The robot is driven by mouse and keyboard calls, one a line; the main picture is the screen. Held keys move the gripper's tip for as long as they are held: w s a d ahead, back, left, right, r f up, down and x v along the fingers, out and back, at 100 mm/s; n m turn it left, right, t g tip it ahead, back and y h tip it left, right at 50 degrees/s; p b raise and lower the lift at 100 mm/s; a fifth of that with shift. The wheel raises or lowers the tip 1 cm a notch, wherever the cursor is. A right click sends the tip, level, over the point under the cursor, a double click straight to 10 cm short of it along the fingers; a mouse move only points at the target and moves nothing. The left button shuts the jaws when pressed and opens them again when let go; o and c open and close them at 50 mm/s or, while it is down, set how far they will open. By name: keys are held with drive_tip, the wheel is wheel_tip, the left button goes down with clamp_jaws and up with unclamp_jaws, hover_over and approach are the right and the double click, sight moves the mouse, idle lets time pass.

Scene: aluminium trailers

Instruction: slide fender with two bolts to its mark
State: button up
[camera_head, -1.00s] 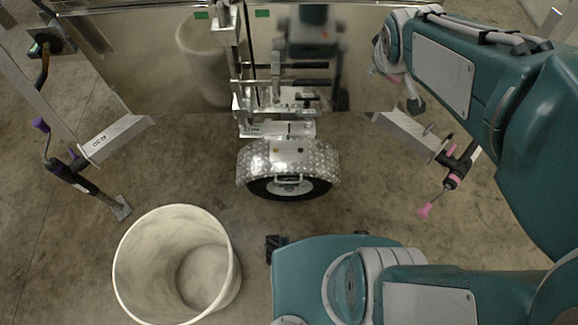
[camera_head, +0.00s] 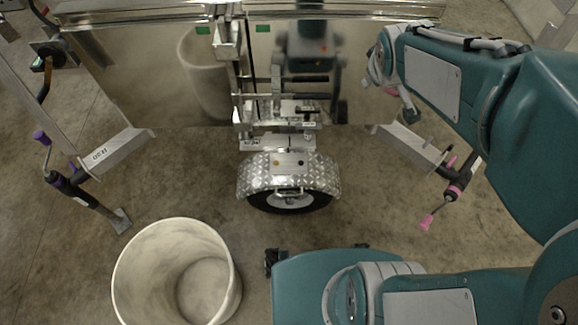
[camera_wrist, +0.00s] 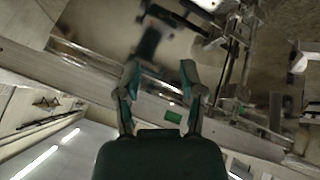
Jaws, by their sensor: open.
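The fender (camera_head: 320,176) is a silver diamond-plate arch over a black tyre (camera_head: 289,204) in the head view. Two small round spots, one dark and one orange, show on its flat upper face and look like the two bolts. A small handle (camera_head: 289,190) is on its front. A bright bracket plate (camera_head: 265,144) lies just behind it; I cannot clearly make out the mark. My gripper (camera_wrist: 159,72) is open and empty in the wrist view, fingers apart, in front of a trailer rail. The fender is not clearly seen there, and the gripper is well away from it.
A white bin (camera_head: 130,290) stands on the floor at lower left. Jack stands with purple grips (camera_head: 64,184) and pink grips (camera_head: 455,190) flank the trailer frame. The shiny trailer panel (camera_head: 140,75) is behind the wheel. Floor between bin and wheel is clear.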

drive_tip(key=w+d+f+n+t+y, duration=0.1)
drive_tip(key=w+d+f+n+t, duration=0.15)
drive_tip(key=w+f+n, duration=0.95)
drive_tip(key=n+t+y, duration=0.2)
drive_tip(key=n+y, duration=0.6)
drive_tip(key=y, duration=0.4)
approach(290, 195)
drive_tip(key=x, duration=1)
drive_tip(key=shift+w+f, duration=0.1)
drive_tip(key=shift+f, duration=0.3)
clamp_jaws()
